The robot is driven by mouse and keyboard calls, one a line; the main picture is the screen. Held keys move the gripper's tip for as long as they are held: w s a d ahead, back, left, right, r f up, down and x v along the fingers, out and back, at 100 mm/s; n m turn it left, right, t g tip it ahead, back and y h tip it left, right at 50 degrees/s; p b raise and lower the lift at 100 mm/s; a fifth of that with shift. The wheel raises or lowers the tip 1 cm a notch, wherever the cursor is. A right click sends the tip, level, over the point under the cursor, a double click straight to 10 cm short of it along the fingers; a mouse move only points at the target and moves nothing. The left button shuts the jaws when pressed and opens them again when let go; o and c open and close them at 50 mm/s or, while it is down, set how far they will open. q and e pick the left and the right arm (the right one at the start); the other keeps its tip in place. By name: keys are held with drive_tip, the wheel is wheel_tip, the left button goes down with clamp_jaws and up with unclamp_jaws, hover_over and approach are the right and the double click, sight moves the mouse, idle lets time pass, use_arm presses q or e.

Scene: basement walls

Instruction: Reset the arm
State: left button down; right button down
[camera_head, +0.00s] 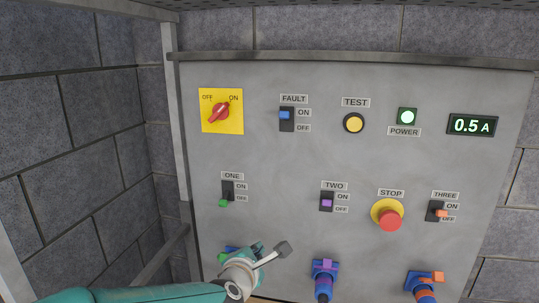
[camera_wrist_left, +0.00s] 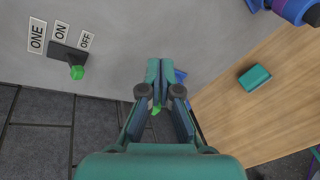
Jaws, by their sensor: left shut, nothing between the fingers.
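My left gripper (camera_head: 257,248) is in front of the panel's lower left, its arm coming in from the bottom left. In the left wrist view my left gripper (camera_wrist_left: 160,68) has its fingers together with nothing between them. Behind it is a blue connector with a green part (camera_head: 223,256), partly hidden by the gripper. In the wrist view only bits of that blue connector (camera_wrist_left: 181,76) show around the fingers. The fingers look close to the panel; whether they touch anything is unclear. My right gripper is in neither view.
The grey panel (camera_head: 270,160) carries switches ONE (camera_head: 227,192), TWO (camera_head: 327,202) and THREE (camera_head: 436,211), and a STOP button (camera_head: 389,218). Blue connectors (camera_head: 324,280) line its lower edge. A teal block (camera_wrist_left: 255,77) lies on wood. A block wall (camera_head: 80,130) stands left.

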use_arm(q)
drive_tip(key=s+a+f+m+g+p, duration=0.1)
drive_tip(key=s+a+f+m+g, duration=0.15)
drive_tip(key=f, duration=0.55)
drive_tip(key=s+a+f+m+g, duration=0.2)
drive_tip(key=s+f+m, duration=0.2)
drive_tip(key=f, duration=0.4)
drive_tip(key=s+a+f+m+g+p, duration=0.1)
drive_tip(key=s+a+f+m+g, duration=0.2)
drive_tip(key=f, duration=0.6)
drive_tip(key=s+a+f+m+g+p, duration=0.1)
drive_tip(key=s+f+m, duration=0.4)
drive_tip(key=s, duration=0.6)
drive_tip(key=s+f+m+g+h+p, duration=0.1)
drive_tip(key=s+f+m+g, duration=0.3)
drive_tip(key=s, duration=0.7)
wheel_tip(320, 180, down, 3)
drive_tip(key=shift+s+a+f+m, duration=0.1)
drive_tip(key=shift+s+a+m, duration=0.25)
drive_tip(key=shift+m, duration=0.6)
drive_tip(key=shift+w+g, duration=0.1)
drive_tip(key=shift+g, duration=0.15)
